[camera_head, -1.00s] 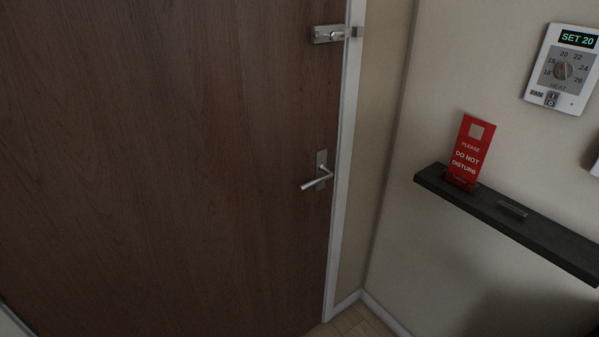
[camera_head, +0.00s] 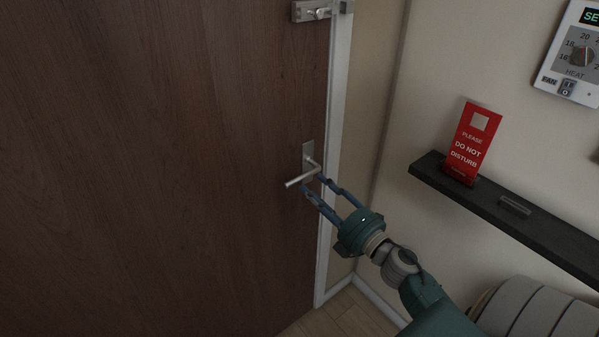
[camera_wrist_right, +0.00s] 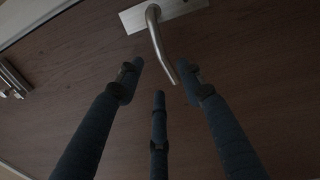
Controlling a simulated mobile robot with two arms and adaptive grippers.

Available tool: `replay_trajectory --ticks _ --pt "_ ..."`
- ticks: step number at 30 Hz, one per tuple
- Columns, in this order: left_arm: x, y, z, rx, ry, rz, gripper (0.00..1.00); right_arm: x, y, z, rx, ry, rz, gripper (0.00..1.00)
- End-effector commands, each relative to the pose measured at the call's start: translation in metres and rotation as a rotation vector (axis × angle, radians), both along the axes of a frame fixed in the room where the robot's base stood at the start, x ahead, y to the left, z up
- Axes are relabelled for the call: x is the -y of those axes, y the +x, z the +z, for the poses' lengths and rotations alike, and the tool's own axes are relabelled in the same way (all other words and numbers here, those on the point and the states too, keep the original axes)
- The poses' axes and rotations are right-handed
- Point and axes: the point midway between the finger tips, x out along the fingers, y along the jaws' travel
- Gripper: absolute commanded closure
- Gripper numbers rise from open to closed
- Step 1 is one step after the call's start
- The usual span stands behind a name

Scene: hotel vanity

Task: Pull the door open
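The brown wooden door (camera_head: 170,150) fills the left of the head view and looks shut in its white frame. Its silver lever handle (camera_head: 300,181) sits on a small plate near the door's right edge. My right gripper (camera_head: 312,184) is open at the handle, with its fingers on either side of the lever's line. In the right wrist view, the fingers (camera_wrist_right: 160,78) are spread and the lever (camera_wrist_right: 160,45) hangs down toward the space between them. I cannot tell whether they touch it. My left gripper is not in view.
A silver latch (camera_head: 312,11) is higher on the door by the frame. A dark shelf (camera_head: 550,236) on the right wall holds a red do-not-disturb sign (camera_head: 473,140). A thermostat (camera_head: 572,55) hangs above it. A strip of floor (camera_head: 345,316) shows below.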

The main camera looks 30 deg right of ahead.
Motion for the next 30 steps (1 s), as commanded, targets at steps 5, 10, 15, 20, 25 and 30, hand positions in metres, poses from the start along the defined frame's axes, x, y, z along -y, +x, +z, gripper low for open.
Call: replay_trajectory --ticks 5,10,15,20,25,30 --pt "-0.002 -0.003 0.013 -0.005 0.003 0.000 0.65 -0.002 0.036 0.006 0.002 0.002 -0.002 0.62" --pt "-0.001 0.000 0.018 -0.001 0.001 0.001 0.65 -0.004 0.058 0.006 0.000 0.003 -0.002 0.62" --pt "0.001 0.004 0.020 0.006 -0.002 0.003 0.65 -0.005 0.067 0.005 -0.001 0.003 0.000 0.62" --pt "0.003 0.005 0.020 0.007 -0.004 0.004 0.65 -0.005 0.068 0.004 -0.001 0.003 0.000 0.62" --pt "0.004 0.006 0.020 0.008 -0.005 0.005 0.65 -0.005 0.068 0.005 -0.001 0.003 0.000 0.76" --pt "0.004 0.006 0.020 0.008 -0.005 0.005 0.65 -0.005 0.068 0.004 -0.001 0.003 -0.001 1.00"
